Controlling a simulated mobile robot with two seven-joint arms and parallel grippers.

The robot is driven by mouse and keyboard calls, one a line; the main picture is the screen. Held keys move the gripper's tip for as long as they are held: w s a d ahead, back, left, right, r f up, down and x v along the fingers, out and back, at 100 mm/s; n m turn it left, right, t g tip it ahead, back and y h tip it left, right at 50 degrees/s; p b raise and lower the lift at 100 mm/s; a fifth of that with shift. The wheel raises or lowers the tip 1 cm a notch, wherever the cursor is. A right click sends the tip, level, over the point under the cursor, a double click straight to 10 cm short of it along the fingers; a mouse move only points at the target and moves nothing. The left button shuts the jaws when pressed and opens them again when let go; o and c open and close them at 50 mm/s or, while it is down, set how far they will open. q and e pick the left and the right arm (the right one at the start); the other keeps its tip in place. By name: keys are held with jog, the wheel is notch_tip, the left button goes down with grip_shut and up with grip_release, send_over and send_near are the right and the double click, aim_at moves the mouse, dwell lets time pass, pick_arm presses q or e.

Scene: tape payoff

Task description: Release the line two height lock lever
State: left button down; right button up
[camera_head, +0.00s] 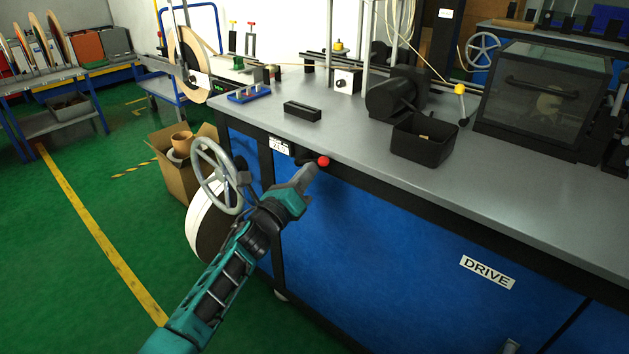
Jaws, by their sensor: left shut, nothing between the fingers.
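A lever with a red ball knob (323,161) sticks out at the front edge of the grey workbench, just right of a small white number label (279,147). I take it for the height lock lever; the label is too small to read surely. My left gripper (312,170) is shut and empty, its fingertips close beside the red knob on the lower left. I cannot tell whether they touch it. The lever's black arm is partly hidden behind the fingers. A grey spoked handwheel (216,176) stands left of my gripper. My right gripper is not in view.
The workbench top (360,140) holds a black open bin (424,140), a black block (302,110) and a blue rack (249,93). A blue panel marked DRIVE (487,272) closes the front. A cardboard box (172,165) and a white reel (207,225) stand left of my arm.

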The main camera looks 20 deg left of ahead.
pick_arm(q)
jog(key=a+r+n+p, duration=0.1)
jog(key=n+p, duration=0.1)
jog(key=n, duration=0.1)
jog(key=a+r+n+g+y+p, duration=0.1)
jog(key=n+p, duration=0.2)
jog(key=n, duration=0.1)
jog(key=w+r+n+y+p, duration=0.1)
jog(key=r+n+p, duration=0.1)
jog(key=n+p, duration=0.1)
jog(key=shift+a+r+n+g, duration=0.1)
jog(key=shift+a+n+g, duration=0.2)
jog(key=shift+a, duration=0.1)
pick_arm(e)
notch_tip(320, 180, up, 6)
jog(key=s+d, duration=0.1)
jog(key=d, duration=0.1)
pick_arm(q)
jog(key=shift+a, duration=0.1)
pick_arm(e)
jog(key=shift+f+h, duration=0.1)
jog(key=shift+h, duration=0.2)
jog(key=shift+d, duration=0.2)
